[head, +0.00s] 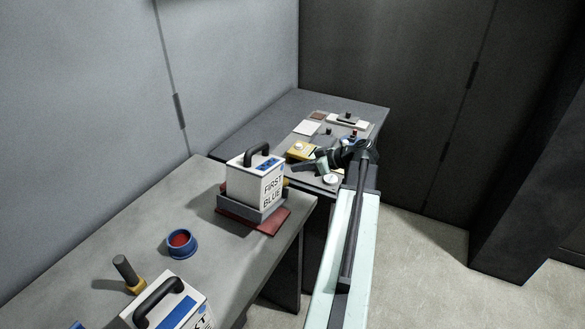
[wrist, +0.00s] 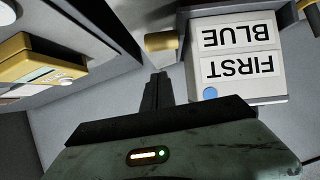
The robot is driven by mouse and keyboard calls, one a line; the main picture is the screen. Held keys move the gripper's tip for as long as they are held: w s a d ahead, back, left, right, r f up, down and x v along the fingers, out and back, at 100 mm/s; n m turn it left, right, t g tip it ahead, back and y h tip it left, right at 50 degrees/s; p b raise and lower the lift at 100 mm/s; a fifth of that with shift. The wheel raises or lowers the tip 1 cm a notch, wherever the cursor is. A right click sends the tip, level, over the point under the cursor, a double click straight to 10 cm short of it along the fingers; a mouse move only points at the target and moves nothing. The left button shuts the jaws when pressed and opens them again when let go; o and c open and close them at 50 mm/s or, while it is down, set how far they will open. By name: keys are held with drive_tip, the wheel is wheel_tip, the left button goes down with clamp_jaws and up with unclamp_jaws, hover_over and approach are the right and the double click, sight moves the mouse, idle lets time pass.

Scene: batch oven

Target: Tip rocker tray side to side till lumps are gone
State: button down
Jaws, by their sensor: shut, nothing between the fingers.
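My gripper (wrist: 158,78) is shut and empty in the wrist view. In the head view it (head: 306,167) is above the edge of the far table, right of a white box marked FIRST BLUE (head: 272,190). That box sits in a grey holder (head: 232,204) on a dark red base (head: 268,222). A brass-coloured knob (wrist: 161,41) sticks out beside the box, just beyond my fingertips, apparently apart from them. The box also shows upside down in the wrist view (wrist: 240,75). I cannot tell for sure which part is the rocker tray, and no lumps are visible.
A blue bowl with red contents (head: 181,243), a dark-handled tool (head: 128,272) and a second box (head: 172,304) stand on the near table (head: 120,235). The far table holds a yellow device (head: 301,150), a round white dial (head: 330,179) and several small items. Floor is clear at right.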

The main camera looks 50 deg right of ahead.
drive_tip(key=p+v, duration=0.3)
drive_tip(key=v, duration=0.5)
drive_tip(key=n+g+b, duration=0.1)
drive_tip(key=n+b, duration=0.7)
drive_tip(key=n, duration=2.7)
approach(291, 197)
drive_tip(key=r, duration=0.3)
drive_tip(key=shift+d+r+y, duration=0.2)
drive_tip(key=shift+d+y, duration=0.1)
drive_tip(key=shift+d, duration=0.05)
drive_tip(key=b+x, duration=0.4)
drive_tip(key=x, duration=0.5)
drive_tip(key=shift+a+b, duration=0.1)
drive_tip(key=shift+b, duration=0.3)
drive_tip(key=shift+w+a+f, duration=0.15)
drive_tip(key=shift+w+f, duration=0.05)
drive_tip(key=shift+w, duration=0.3)
